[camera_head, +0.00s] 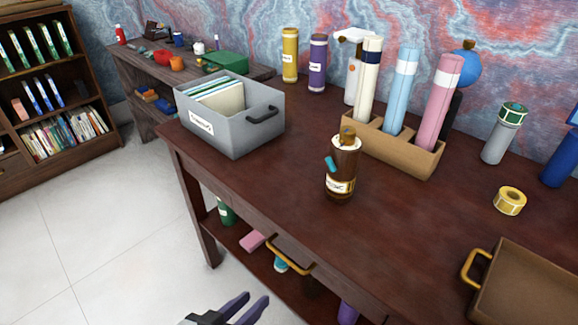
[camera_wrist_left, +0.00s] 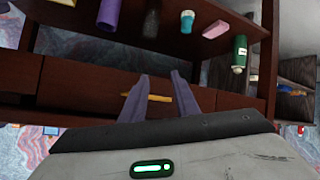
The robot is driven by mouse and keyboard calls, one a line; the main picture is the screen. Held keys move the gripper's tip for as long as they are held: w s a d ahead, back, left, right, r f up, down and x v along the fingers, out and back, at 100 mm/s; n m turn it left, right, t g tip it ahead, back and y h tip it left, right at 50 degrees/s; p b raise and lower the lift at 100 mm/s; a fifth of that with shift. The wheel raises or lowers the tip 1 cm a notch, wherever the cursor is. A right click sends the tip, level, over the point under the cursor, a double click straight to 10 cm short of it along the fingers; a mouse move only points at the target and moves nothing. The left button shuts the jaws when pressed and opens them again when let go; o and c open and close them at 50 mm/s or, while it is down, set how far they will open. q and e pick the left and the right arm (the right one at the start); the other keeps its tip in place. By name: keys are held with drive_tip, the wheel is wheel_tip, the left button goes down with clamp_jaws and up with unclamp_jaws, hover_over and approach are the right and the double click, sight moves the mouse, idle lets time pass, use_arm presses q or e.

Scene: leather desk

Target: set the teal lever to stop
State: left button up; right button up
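The teal lever (camera_head: 330,163) sticks out from the left side of a dark brown bottle-like canister (camera_head: 342,168) with a brass cap and a pale label. The canister stands upright on the desk; its label text is too small to read. The lever and canister are not in the left wrist view. My left gripper (camera_head: 254,303) is at the bottom edge of the head view, in front of the desk and well away from the lever. In the left wrist view its purple-grey fingers (camera_wrist_left: 159,85) are apart with nothing held. My right gripper is not in view.
A grey file box (camera_head: 232,129) stands left of the canister, and a tan holder (camera_head: 417,157) with rolled tubes behind it. A brown tray (camera_head: 530,290) and a yellow tape roll (camera_head: 509,201) lie to the right. A brass handle (camera_head: 289,256) juts from the desk front.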

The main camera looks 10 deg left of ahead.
use_arm(q)
drive_tip(key=w+d+r+n+t+h+b, duration=0.1)
drive_tip(key=w+d+r, duration=0.1)
drive_tip(key=w+r, duration=0.35)
drive_tip(key=w+d+r+t+h, duration=0.2)
drive_tip(key=r, duration=0.6)
drive_tip(key=h, duration=0.2)
approach(326, 160)
drive_tip(key=shift+t, duration=0.4)
drive_tip(key=x, duration=0.4)
drive_tip(key=b+x, duration=0.1)
drive_tip(key=x, duration=0.1)
drive_tip(key=shift+w+d+f, duration=0.1)
drive_tip(key=shift+d+f, duration=0.15)
drive_tip(key=shift+f, duration=0.05)
drive_tip(key=shift+w+d, duration=0.3)
drive_tip(key=shift+w, duration=0.15)
clamp_jaws()
